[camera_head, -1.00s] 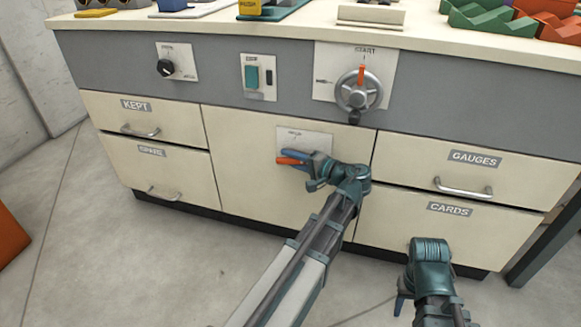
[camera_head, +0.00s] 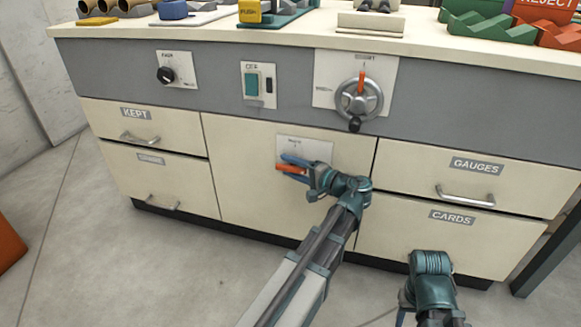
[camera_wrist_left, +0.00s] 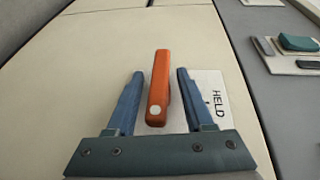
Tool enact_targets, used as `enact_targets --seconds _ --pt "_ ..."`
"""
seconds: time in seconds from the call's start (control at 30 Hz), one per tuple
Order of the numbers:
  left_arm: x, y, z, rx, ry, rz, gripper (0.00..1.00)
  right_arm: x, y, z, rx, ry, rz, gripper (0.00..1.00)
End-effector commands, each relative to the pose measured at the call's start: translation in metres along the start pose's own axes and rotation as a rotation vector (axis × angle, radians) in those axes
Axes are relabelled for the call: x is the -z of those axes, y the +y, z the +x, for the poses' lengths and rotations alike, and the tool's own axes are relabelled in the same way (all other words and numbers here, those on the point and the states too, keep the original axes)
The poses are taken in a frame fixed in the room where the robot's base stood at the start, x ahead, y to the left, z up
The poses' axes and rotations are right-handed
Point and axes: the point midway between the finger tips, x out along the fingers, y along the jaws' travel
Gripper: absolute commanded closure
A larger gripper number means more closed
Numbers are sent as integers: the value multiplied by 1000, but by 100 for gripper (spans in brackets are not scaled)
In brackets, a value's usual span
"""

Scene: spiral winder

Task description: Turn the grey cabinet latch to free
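The latch has an orange-red handle (camera_head: 292,169) beside a pale label plate (camera_head: 315,148) on the cream cabinet door; no grey shows on the handle. In the left wrist view the handle (camera_wrist_left: 159,85) stands between the two blue fingers of my left gripper (camera_wrist_left: 157,88), with a gap on each side. The plate there (camera_wrist_left: 212,92) reads HELD; the finger hides part of it. My left gripper (camera_head: 288,163) is open around the handle. My right gripper (camera_head: 403,297) hangs low at the front right, and its fingers are mostly hidden.
Above the door are a black knob (camera_head: 165,75), a green rocker switch (camera_head: 252,84) and a handwheel (camera_head: 358,98). Drawers with metal handles flank the door, such as the GAUGES handle (camera_head: 466,196). The counter (camera_head: 310,28) holds trays and blocks. The floor in front is clear.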

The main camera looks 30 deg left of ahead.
Motion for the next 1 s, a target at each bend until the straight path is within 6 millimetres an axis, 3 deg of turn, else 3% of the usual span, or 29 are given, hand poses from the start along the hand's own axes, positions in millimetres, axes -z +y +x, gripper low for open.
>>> enact_targets --seconds 0.27,0.7,1.0 --pt "0 -1 -8 1 2 0 48 0 0 -1 0 0 0 50" --pt "1 -1 -96 0 4 1 48 -1 1 -11 0 0 0 50" --pt "1 0 -133 0 1 0 48 -1 2 -15 0 0 0 50"
